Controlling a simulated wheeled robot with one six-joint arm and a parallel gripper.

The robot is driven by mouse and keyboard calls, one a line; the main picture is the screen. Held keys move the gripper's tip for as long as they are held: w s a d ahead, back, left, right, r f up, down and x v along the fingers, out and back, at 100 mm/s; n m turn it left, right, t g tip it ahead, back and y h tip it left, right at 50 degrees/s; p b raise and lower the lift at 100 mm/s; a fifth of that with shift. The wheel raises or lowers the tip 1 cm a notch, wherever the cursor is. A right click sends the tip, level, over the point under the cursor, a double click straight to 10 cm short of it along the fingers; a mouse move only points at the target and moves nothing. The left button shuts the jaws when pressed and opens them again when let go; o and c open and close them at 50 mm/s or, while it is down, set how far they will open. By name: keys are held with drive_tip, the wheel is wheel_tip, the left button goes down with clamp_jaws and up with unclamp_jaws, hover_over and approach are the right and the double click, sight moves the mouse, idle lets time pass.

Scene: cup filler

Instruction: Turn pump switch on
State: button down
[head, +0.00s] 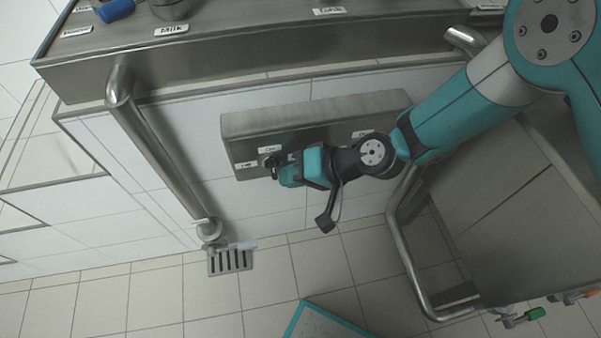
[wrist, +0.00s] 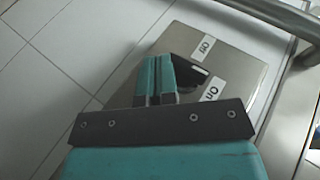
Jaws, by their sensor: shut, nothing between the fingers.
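The metal switch panel (head: 310,120) is on the white tiled wall below the counter, with several small white labels. In the wrist view the panel (wrist: 235,45) shows two labels that seem to read "On" or "Off". A small round metal switch (head: 269,161) is at the panel's left part, just beside my fingertips. My gripper (head: 281,174) is shut and empty, in front of the panel's lower left. In the wrist view my gripper (wrist: 157,62) has its teal fingers together over the panel. A dark shape beside them is unclear. Whether the fingers touch the switch cannot be told.
A steel counter (head: 230,55) runs above, with a label "Milk" and a blue-ended object (head: 115,10) on it. A thick pipe (head: 155,150) drops at left to a floor drain (head: 230,260). A metal cart or cabinet (head: 500,215) with a rail stands at right.

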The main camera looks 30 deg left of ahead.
idle(0.6)
wheel_tip(320, 180, up, 22)
drive_tip(key=p, duration=0.5)
drive_tip(key=shift+f+p, duration=0.25)
drive_tip(key=shift+p, duration=0.05)
drive_tip(key=shift+f, duration=0.1)
wheel_tip(320, 180, down, 20)
drive_tip(key=b, duration=0.4)
drive_tip(key=shift+b, duration=0.35)
